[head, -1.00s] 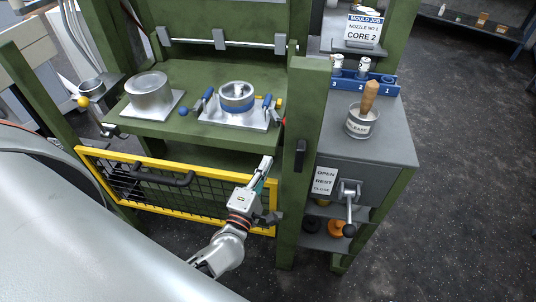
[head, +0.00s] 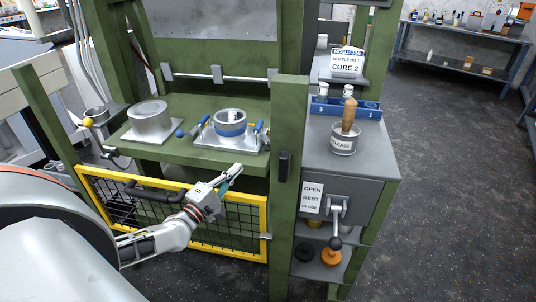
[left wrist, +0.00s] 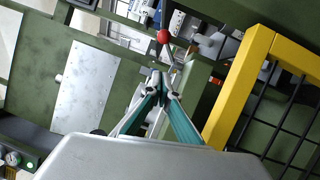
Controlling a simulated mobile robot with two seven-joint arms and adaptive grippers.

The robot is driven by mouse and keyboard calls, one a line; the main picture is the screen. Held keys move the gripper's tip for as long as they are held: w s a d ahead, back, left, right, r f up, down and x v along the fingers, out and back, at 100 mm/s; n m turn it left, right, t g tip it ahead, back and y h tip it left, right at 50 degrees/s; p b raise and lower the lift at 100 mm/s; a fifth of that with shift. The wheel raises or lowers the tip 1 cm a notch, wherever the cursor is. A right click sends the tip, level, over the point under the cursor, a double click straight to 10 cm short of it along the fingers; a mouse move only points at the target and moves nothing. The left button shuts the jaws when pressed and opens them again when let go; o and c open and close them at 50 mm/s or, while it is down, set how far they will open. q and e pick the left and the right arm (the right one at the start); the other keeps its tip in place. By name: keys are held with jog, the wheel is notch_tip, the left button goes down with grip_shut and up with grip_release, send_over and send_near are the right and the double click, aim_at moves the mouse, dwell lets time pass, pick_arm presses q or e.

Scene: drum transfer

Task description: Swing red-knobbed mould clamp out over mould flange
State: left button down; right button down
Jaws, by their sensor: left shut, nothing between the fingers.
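The metal mould (head: 230,124) with a blue band sits on a flanged plate on the green press table, blue-handled clamps beside it. The red knob (left wrist: 163,36) on a thin metal rod shows in the left wrist view, just beyond my fingertips; I cannot make it out in the head view. My left gripper (head: 236,170) is shut and empty, in front of the table edge, below and near the mould plate. Its closed fingertips (left wrist: 160,88) appear apart from the knob in the left wrist view, though depth is hard to judge. My right gripper is not in view.
A yellow-framed mesh guard (head: 265,222) hangs below the table, behind my left arm. A green post (head: 288,200) stands right of the gripper. A metal cylinder (head: 148,114) stands left of the mould. A grey cabinet (head: 375,165) holds a can with a wooden-handled brush.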

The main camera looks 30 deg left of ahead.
pick_arm(q)
jog(key=shift+w+d+r, duration=0.35)
jog(key=shift+w+d, duration=0.15)
jog(key=shift+w, duration=1.5)
jog(key=shift+w+d+r, duration=0.3)
jog(key=shift+w+d, duration=0.25)
jog(key=shift+w, duration=1.45)
jog(key=shift+w+d+r, duration=0.35)
jog(key=shift+w+d, duration=0.15)
jog(key=shift+w, duration=1.5)
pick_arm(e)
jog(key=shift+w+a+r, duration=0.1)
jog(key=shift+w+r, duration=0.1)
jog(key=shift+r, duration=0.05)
pick_arm(q)
jog(key=shift+r+p, duration=0.1)
jog(key=shift+p, duration=0.35)
jog(key=shift+w+d+n+y+p, duration=0.35)
jog(key=shift+d+y+p, duration=0.25)
jog(key=shift+p, duration=0.25)
jog(key=shift+w+d+n+y+p, duration=0.4)
jog(key=shift+y+p, duration=0.2)
jog(key=shift+p, duration=0.25)
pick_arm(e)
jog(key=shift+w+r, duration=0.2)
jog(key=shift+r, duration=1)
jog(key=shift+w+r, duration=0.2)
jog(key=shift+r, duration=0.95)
